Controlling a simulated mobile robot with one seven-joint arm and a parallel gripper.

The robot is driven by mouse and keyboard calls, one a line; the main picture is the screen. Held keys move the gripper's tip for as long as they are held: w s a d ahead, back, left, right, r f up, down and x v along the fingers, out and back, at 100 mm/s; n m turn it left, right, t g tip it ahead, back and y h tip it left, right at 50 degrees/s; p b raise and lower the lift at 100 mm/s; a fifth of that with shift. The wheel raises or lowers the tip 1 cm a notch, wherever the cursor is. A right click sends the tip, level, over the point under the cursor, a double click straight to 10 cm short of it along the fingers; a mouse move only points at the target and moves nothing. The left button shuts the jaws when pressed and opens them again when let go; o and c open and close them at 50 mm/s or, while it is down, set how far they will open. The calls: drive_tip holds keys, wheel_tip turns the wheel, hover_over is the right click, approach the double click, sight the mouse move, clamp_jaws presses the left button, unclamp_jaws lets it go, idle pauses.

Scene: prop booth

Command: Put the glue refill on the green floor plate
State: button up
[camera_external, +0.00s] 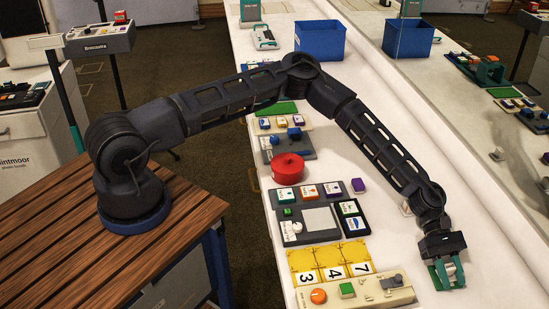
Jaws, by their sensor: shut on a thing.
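My gripper (448,276), with teal fingers, is at the lower right, low over the white bench and right of the beige control panel. It is shut on a small pale thing, mostly hidden between the fingers; I cannot tell for sure that it is the glue refill.
The beige panel (380,291) has an orange knob and a green button. Yellow number tiles (316,257), dark trays of coloured blocks (297,226), a red round thing (288,168) and a blue bin (320,40) line the bench. White surface right of the trays is mostly clear.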

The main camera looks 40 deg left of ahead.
drive_tip(key=o, duration=0.9)
drive_tip(key=shift+o, duration=0.2)
drive_tip(key=shift+r, duration=0.1)
drive_tip(key=v, duration=1.2)
